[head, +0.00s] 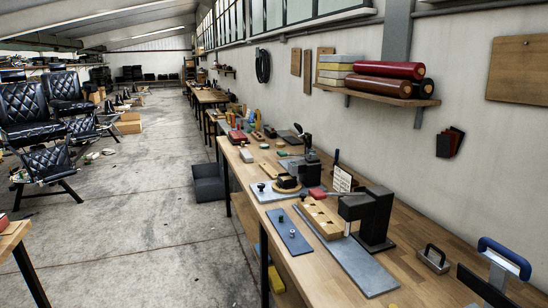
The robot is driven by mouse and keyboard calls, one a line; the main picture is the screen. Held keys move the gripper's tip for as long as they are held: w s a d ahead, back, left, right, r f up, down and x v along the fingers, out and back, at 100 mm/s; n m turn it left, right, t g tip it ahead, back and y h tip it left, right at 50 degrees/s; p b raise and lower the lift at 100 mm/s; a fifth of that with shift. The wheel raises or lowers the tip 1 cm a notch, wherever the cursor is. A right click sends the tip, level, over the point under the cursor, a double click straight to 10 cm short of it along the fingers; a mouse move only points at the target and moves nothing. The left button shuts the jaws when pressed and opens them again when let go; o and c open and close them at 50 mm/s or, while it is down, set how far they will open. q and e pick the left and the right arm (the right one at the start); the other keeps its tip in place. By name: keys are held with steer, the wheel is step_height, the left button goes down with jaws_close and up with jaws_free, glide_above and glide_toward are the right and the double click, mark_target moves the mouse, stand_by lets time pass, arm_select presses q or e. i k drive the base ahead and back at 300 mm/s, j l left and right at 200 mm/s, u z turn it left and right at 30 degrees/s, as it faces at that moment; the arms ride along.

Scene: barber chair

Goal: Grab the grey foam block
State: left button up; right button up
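A stack of foam-like blocks lies at the left end of the wall shelf (370,91). It has yellowish layers and a paler grey block (338,67) between them. A small light-grey block (246,155) also lies on the workbench (425,281), near its left edge. I cannot tell from this view which of these is the grey foam block, or whether either is foam. Neither of my grippers shows in the head view.
Red and brown rolls (390,69) lie beside the stack. A black press-like tool (376,215), a grey metal plate (362,268) and a blue-handled tool (505,258) crowd the near bench. A dark box (208,184) stands on the floor. The aisle left of the bench is mostly clear.

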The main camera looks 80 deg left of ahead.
mark_target(245, 154)
steer(key=u, duration=2.9)
steer(key=z, duration=0.4)
steer(key=i+j+z, duration=0.25)
steer(key=z, duration=0.2)
steer(key=i+j+z, duration=0.45)
steer(key=k+l, duration=0.05)
